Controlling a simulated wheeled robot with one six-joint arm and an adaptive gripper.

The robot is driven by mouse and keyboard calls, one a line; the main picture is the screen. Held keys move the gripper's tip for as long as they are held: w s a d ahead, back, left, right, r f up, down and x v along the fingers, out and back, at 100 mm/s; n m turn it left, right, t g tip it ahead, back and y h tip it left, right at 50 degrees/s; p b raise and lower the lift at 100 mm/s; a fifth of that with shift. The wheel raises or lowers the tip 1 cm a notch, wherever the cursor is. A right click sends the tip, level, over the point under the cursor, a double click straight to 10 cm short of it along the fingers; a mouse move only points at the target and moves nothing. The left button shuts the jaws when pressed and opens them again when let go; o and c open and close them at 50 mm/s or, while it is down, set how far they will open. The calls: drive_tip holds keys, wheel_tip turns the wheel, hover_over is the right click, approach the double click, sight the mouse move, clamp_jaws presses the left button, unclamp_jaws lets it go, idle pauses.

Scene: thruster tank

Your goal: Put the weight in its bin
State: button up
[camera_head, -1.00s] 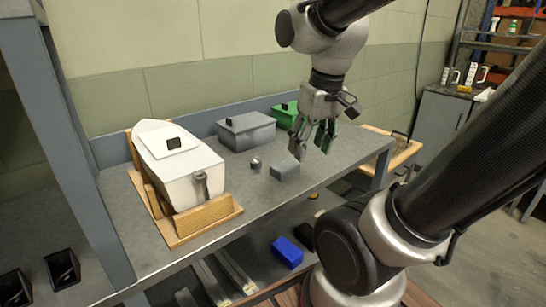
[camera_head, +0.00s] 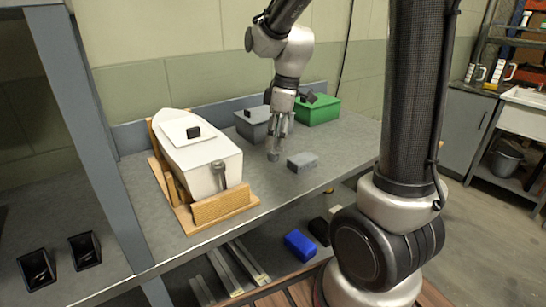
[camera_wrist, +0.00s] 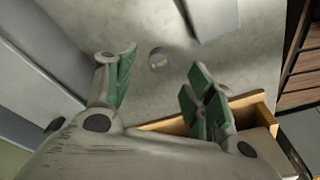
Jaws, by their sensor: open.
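A small grey round piece, probably the weight (camera_head: 272,156), stands on the grey bench. It shows from above as a round disc in the wrist view (camera_wrist: 158,59), ahead of and between the finger lines. My gripper (camera_head: 281,141) is open and empty, pointing down just above it; in the head view the fingers partly overlap it. In the wrist view my gripper's green-padded fingers (camera_wrist: 155,85) are spread apart. A grey bin-like box (camera_head: 253,123) and a green one (camera_head: 318,110) stand at the back. I cannot tell which bin is the weight's.
A grey block (camera_head: 302,162) lies close to the right of the round piece. A white boat model (camera_head: 196,160) sits in a wooden cradle (camera_head: 225,205) at left. Two black open bins (camera_head: 36,268) (camera_head: 85,250) are at far left. A blue block (camera_head: 300,244) lies on the lower shelf.

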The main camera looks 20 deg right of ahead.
sight(273, 153)
drive_tip(key=f, duration=0.4)
drive_tip(key=shift+w+a+f, duration=0.3)
drive_tip(key=shift+a, duration=0.1)
drive_tip(key=shift+c, duration=0.4)
clamp_jaws()
drive_tip(key=shift+r, duration=0.1)
